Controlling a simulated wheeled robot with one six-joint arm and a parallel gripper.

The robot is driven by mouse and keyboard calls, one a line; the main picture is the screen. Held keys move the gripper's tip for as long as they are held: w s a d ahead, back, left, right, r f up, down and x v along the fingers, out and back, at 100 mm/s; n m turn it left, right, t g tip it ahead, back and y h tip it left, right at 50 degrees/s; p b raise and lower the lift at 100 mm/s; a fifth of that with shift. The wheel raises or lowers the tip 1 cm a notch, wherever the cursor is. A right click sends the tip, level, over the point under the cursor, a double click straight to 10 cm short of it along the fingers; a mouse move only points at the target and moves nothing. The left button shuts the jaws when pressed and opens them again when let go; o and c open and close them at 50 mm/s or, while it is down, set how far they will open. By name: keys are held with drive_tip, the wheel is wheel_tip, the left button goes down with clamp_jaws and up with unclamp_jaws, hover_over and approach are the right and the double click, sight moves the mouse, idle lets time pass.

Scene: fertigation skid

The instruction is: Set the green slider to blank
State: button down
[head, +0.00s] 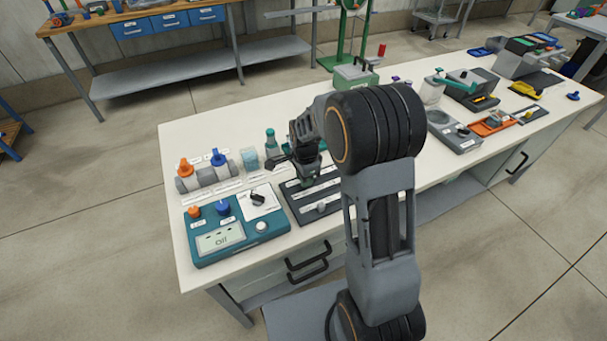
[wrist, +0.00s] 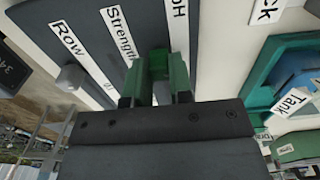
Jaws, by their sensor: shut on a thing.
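The dark slider panel (head: 328,208) lies on the white bench and carries parallel slots. In the wrist view the panel (wrist: 83,18) shows labels reading Row, Strength and pH. The green slider (wrist: 158,63) stands by the Strength and pH labels, between the fingers of my gripper (wrist: 157,88), which is shut on it. In the head view my gripper (head: 306,176) points down at the panel's far part and mostly hides the green slider. A pale knob (head: 321,207) sits in a nearer slot. I cannot read any blank mark.
A teal console (head: 220,238) with a display and knobs stands close to the left of the panel. Orange- and blue-handled valves (head: 186,168) and small bottles stand behind. A grey device (head: 455,136) and an orange tray (head: 492,126) are farther right.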

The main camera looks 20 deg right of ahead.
drive_tip(key=shift+a, duration=0.1)
drive_tip(key=c, duration=1)
unclamp_jaws()
drive_tip(key=shift+a, duration=0.1)
drive_tip(key=shift+r, duration=0.15)
wheel_tip(320, 180, up, 14)
drive_tip(key=shift+f+p, duration=0.2)
drive_tip(key=shift+p, duration=0.2)
